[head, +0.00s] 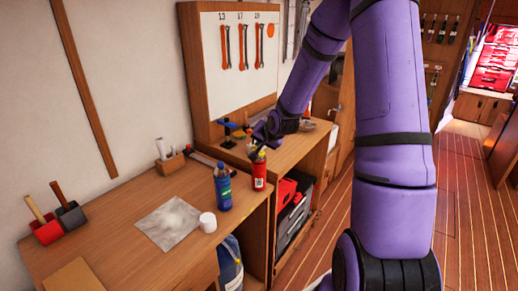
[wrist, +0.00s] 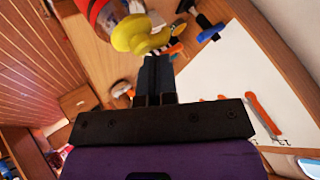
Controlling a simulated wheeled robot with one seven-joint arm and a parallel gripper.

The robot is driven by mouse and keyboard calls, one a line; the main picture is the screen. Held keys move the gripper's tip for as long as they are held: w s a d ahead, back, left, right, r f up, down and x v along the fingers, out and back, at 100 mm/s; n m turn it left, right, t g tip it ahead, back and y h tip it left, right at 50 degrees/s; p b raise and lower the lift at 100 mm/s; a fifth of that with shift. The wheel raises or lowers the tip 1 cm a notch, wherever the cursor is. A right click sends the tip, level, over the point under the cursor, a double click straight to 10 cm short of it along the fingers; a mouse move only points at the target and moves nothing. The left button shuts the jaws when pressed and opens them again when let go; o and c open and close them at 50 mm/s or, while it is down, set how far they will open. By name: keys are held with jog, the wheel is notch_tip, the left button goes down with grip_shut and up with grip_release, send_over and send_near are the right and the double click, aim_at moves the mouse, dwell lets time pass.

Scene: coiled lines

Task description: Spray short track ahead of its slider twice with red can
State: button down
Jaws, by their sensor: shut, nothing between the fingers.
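The red can (head: 259,172) stands upright near the back right corner of the front bench, with a yellow top. In the wrist view a red body (wrist: 93,10) shows at the upper edge, and a yellow spool-shaped part (wrist: 137,35) lies just beyond my fingertips. My gripper (head: 257,140) is above and behind the can's top in the head view. Its fingers (wrist: 157,68) are closed together with nothing between them. A dark rail-like strip (head: 207,161) lies on the bench by the wall, partly hidden. I cannot tell whether it is the short track, and no slider is clear.
A blue bottle (head: 222,188) stands close left of the red can. A blue-handled tool (head: 231,131) stands on the rear bench, below a white tool board (head: 240,60).

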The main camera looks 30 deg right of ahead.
jog(key=shift+f, duration=0.35)
jog(key=shift+r, duration=0.45)
jog(key=shift+r, duration=3)
